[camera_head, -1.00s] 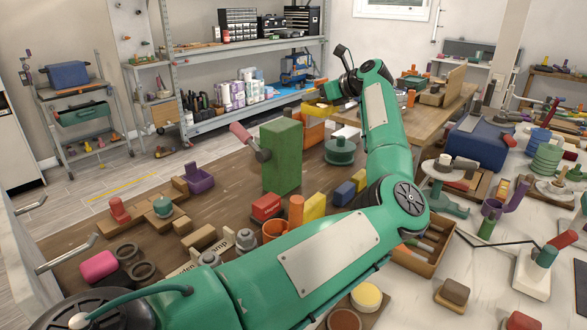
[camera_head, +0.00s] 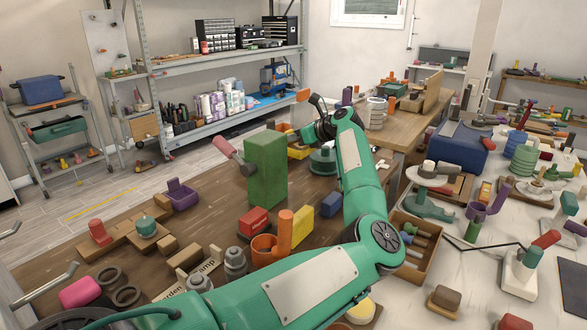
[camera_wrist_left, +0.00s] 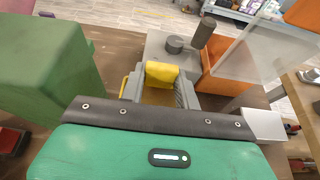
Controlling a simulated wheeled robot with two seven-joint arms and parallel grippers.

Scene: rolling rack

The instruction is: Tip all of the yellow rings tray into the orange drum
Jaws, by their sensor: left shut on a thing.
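My left gripper (camera_head: 304,143) hangs above the wooden bench, beside the tall green block. It is shut on a yellow piece (camera_head: 298,153), probably the yellow rings tray. In the left wrist view the grey fingers (camera_wrist_left: 160,88) close around this yellow piece (camera_wrist_left: 161,73); no rings can be made out. An orange container (camera_wrist_left: 222,68), possibly the orange drum, stands just right of the gripper there, partly behind a translucent panel. Only a small orange part (camera_head: 283,127) shows behind the gripper in the head view. Its inside is hidden. My right gripper is not in view.
A tall green block (camera_head: 265,172) stands close left of my gripper. A dark green round piece (camera_head: 323,161) is just right of it. An orange cup (camera_head: 264,248), yellow block (camera_head: 303,226) and blue block (camera_head: 331,205) stand nearer. Metal shelving (camera_head: 215,62) is behind.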

